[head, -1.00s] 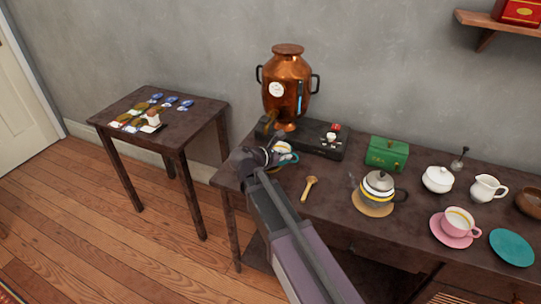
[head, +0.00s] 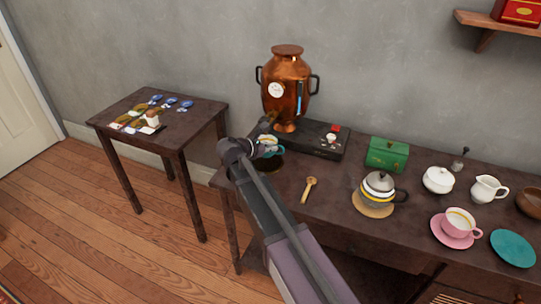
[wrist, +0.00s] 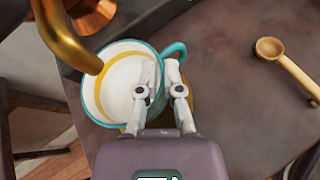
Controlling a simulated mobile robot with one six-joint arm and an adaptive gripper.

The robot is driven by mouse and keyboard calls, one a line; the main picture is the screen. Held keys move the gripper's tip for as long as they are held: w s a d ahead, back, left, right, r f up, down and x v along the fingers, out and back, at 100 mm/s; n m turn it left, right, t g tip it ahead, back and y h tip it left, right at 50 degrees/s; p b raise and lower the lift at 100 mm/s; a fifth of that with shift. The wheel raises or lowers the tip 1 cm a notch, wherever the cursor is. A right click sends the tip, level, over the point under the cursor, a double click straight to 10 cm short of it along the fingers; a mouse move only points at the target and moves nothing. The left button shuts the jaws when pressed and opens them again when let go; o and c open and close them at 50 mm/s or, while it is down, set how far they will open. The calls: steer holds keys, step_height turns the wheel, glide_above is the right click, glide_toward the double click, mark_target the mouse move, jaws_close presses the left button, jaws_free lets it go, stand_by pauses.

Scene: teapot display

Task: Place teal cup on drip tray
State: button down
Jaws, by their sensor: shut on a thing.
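The teal cup (head: 271,150), white inside with a yellow band, is held at the left end of the long table, close to the copper urn's tap. In the wrist view the cup (wrist: 112,82) is seen from above and looks empty. My gripper (wrist: 165,75) is shut on the cup at its handle side. The brass tap (wrist: 68,38) crosses above the cup's left rim.
A wooden spoon (head: 309,189), teapot (head: 379,187) and green box (head: 387,154) lie to the right. A small side table (head: 190,125) stands left, across a gap.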

mark_target(271, 153)
steer(key=shift+w+a+f+b, duration=0.1)
steer(key=shift+f+b, duration=1.65)
steer(key=shift+f, duration=0.05)
steer(key=shift+f, duration=0.15)
steer(key=c, duration=0.8)
jaws_free()
steer(key=shift+r, duration=0.25)
steer(key=shift+s+a+r, duration=0.15)
steer(key=shift+s+a, duration=0.05)
steer(key=p+v, duration=0.5)
steer(key=v, duration=0.6)
steer(key=shift+s+a, duration=0.1)
steer(key=shift+a, duration=0.05)
